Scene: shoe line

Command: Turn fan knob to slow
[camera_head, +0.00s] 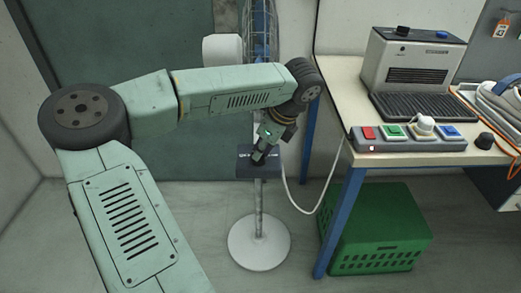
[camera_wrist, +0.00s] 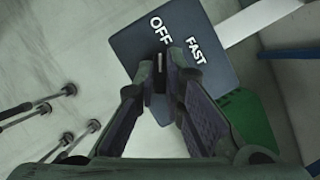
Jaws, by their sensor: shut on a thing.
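The fan stands on a pole (camera_head: 259,210) with a round pale base (camera_head: 258,257); its wire cage (camera_head: 260,25) is cut off at the top. A dark control box (camera_head: 245,170) is on the pole. In the wrist view, the box face (camera_wrist: 211,68) shows the words OFF and FAST; other lettering is hidden. My gripper (camera_head: 260,157) points down at the box. In the wrist view, my gripper (camera_wrist: 162,74) is shut on the fan knob, which is mostly hidden between the fingers. I cannot tell which setting it points to.
A white cable (camera_head: 306,212) hangs between fan and bench. A green crate (camera_head: 380,258) sits under the bench.

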